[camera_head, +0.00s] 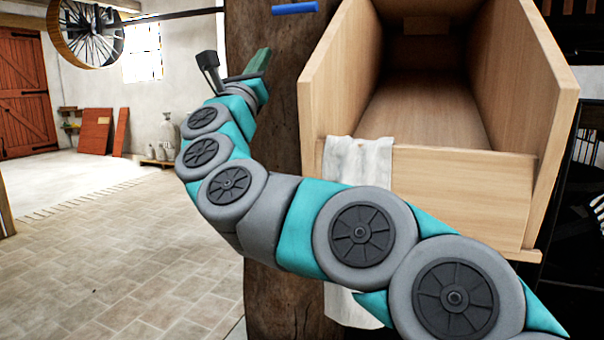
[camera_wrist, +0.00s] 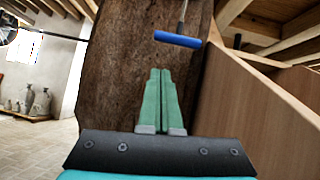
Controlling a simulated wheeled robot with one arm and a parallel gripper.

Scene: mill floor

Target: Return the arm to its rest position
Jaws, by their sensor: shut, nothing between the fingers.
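My arm reaches across the head view from the lower right to the upper left, bent in several joints. My gripper (camera_head: 262,58) is at its far end, in front of a thick wooden post. In the wrist view, my gripper (camera_wrist: 161,75) has its two green fingers shut together, with nothing between them. The fingers point up along the post, below a blue cylinder.
The wooden post (camera_wrist: 120,60) is close ahead. The blue cylinder (camera_head: 295,8) hangs from a cord, as the wrist view shows (camera_wrist: 177,39). A wooden chute (camera_head: 460,185) stands right, with a white cloth (camera_head: 357,160) over its edge. Open tiled floor (camera_head: 110,250) lies left.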

